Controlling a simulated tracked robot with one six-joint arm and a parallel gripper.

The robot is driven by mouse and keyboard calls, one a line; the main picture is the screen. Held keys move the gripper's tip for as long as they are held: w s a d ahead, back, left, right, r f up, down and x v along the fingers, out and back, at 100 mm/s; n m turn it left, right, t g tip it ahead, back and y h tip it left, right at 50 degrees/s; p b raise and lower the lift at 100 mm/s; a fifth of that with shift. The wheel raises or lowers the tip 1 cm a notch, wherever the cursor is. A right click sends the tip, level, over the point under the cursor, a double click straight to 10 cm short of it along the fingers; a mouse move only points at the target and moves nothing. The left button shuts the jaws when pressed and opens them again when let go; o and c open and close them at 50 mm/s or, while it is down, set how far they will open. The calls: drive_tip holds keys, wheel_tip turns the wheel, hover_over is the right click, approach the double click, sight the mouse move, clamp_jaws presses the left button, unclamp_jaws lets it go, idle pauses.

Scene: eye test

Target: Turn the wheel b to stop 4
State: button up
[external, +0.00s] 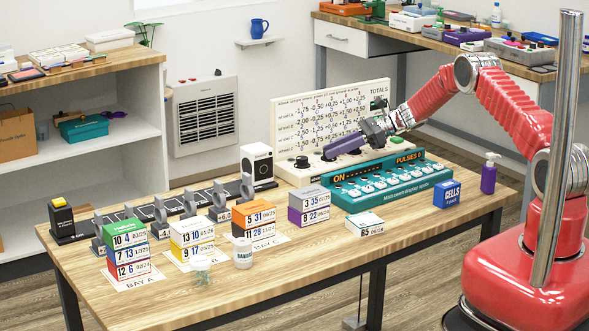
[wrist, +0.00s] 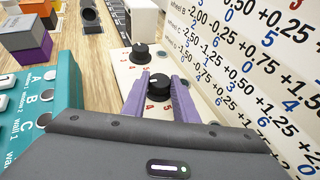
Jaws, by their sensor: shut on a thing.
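My gripper (external: 330,153) reaches down from the right to a pale panel in front of the white board. In the wrist view its purple fingers (wrist: 160,80) stand on both sides of a black knob (wrist: 159,90), shut on it. Small digits are printed around this knob; its letter is not readable, so I cannot tell whether it is wheel b. Another black knob (wrist: 140,53) stands free farther along the panel (wrist: 128,75), and shows in the external view (external: 301,161) left of my fingers. The held knob is hidden in the external view.
The white board (external: 290,112) with printed wheel values and a TOTALS heading rises close behind the panel. The teal switch box (external: 375,200) stands close in front. Stacked calendar-like blocks (external: 131,252) fill the table's left.

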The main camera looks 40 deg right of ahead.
drive_tip(key=shift+w+r+n+g+y, duration=0.15)
drive_tip(key=shift+n+g+y, duration=0.2)
drive_tip(key=shift+n+g, duration=0.4)
drive_tip(key=shift+w+f+n+g+y, duration=0.15)
drive_tip(key=shift+n+g+y, duration=0.2)
drive_tip(key=shift+n+g, duration=0.4)
drive_tip(key=o, duration=1.1)
drive_tip(key=shift+c, duration=0.2)
drive_tip(key=shift+d, duration=0.15)
drive_tip(key=v, duration=1.3)
drive_tip(key=shift+s+d+r, duration=0.1)
drive_tip(key=shift+d+r, duration=0.05)
drive_tip(key=shift+d, duration=0.1)
